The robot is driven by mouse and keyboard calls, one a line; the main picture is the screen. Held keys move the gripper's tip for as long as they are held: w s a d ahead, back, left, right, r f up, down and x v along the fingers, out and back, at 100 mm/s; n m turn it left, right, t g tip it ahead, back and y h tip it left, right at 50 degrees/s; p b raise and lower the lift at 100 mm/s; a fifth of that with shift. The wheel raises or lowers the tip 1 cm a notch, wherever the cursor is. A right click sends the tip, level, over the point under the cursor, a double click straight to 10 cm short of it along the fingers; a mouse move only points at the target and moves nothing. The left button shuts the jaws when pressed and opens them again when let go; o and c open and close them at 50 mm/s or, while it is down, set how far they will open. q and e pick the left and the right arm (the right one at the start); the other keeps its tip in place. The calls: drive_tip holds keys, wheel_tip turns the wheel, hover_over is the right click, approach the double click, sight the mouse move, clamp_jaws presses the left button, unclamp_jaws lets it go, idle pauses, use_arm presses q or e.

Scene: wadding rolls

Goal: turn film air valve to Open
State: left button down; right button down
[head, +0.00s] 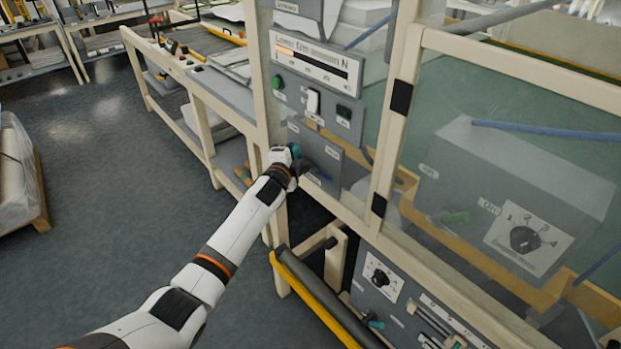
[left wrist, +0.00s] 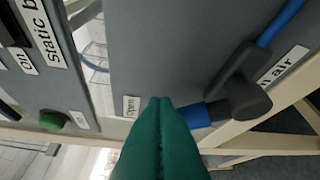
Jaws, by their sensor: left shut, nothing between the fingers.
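The film air valve (left wrist: 238,92) is a dark grey fitting with a lever, on a grey panel (left wrist: 175,45) at the right of the left wrist view. A blue hose runs up from it and a blue collar sits at its left. A label partly reading "air" is beside it, and an "open" label (left wrist: 131,106) is to its left. My left gripper (left wrist: 160,103) has its teal fingers together and empty, between that label and the valve. In the head view, my left gripper (head: 296,154) is at the grey panel (head: 322,150), partly hiding the valve. My right gripper is out of view.
A control panel with a green button (left wrist: 52,121) and a "static" label lies left of the valve panel. A cream frame post (head: 268,100) stands beside my left arm. Clear machine doors (head: 520,100) are at the right, and a dark roller (head: 320,295) is below.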

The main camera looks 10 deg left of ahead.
use_arm(q)
drive_tip(key=shift+w+a, duration=0.2)
drive_tip(key=shift+a, duration=0.15)
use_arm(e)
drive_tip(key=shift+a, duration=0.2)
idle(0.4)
